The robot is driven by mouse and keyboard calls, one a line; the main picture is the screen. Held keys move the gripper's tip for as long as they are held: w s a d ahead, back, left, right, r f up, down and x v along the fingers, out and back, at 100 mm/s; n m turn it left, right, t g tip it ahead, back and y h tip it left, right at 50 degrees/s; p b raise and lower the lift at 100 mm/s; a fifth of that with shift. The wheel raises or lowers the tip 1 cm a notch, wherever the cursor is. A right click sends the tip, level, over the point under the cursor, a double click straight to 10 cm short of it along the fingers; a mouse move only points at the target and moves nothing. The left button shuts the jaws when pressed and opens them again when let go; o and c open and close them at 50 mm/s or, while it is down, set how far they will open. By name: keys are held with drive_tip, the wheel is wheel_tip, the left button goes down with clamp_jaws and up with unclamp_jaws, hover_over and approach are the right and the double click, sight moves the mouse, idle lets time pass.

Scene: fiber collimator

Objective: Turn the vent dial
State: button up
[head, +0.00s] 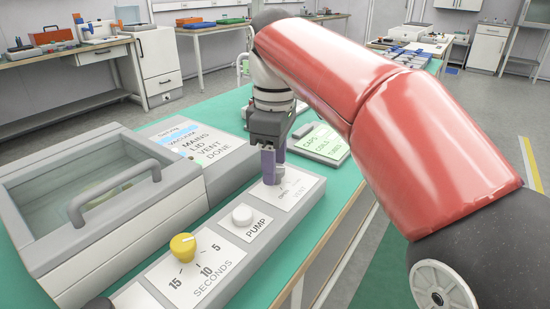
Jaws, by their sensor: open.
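The vent dial sits on the far end of the long grey control panel (208,258), at the label marked VENT (301,190). The dial itself is hidden behind my gripper fingers. My gripper (271,178) points straight down over the vent spot, its purple-grey fingers low at the panel surface. The jaws are open, but the gap between them is hard to see from here. I cannot tell whether the fingers touch the dial.
A white pump button (242,215) and a yellow seconds dial (182,245) sit nearer on the panel. A lidded chamber with a grey handle (115,190) stands left. A status display (190,140) and a green-screened box (320,143) are behind. Green bench (312,220) is bare right of the panel.

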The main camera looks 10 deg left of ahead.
drive_tip(key=c, duration=1)
drive_tip(key=shift+o, duration=0.2)
drive_tip(key=m, duration=0.6)
drive_tip(key=shift+w, duration=0.1)
drive_tip(key=m, duration=0.5)
drive_tip(key=shift+m, duration=0.4)
drive_tip(key=o, duration=1)
drive_tip(key=shift+c, duration=0.2)
